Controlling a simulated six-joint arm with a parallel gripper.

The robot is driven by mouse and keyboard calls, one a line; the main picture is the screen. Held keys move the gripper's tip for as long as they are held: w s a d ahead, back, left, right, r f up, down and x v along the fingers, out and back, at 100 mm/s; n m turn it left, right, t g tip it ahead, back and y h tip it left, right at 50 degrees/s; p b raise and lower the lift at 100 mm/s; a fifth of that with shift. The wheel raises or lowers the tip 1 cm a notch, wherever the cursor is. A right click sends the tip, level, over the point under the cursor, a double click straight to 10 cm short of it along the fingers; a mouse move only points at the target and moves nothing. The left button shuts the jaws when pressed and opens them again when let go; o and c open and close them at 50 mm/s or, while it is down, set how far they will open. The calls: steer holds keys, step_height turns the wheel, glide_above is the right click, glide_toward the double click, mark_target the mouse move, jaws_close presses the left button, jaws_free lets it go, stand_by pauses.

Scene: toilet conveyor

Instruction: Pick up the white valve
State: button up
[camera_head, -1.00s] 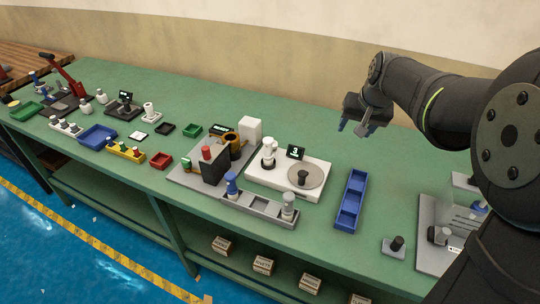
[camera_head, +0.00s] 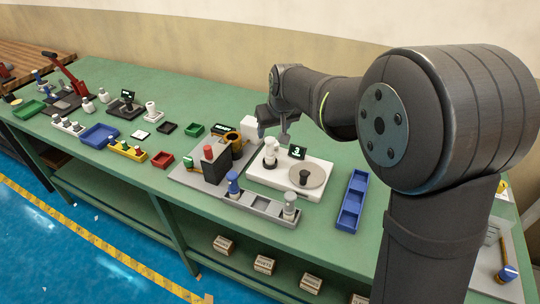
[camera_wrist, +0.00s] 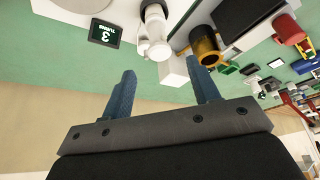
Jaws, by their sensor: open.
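A white valve (camera_head: 270,150) stands upright on the left part of a white station (camera_head: 317,195), beside a round grey disc (camera_head: 307,174) and a small display (camera_head: 297,152). In the wrist view the white valve (camera_wrist: 155,36) shows ahead, between the lines of my fingers and beyond their tips. My gripper (camera_head: 273,133) is open and empty, above and behind the valve in the head view. Its two blue fingers (camera_wrist: 160,70) are spread wide, and neither appears to touch the valve.
A white block (camera_head: 250,128) and a yellow cup-like part (camera_head: 234,142) stand close to the valve's left. A grey tray (camera_head: 262,203) with a blue-topped part lies in front. A blue bin (camera_head: 352,203) is at right. Green bench is clear behind.

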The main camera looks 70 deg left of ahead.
mark_target(270, 139)
steer(key=x, duration=0.9)
steer(key=shift+r, duration=0.1)
steer(key=shift+c, duration=0.4)
steer(key=c, duration=1)
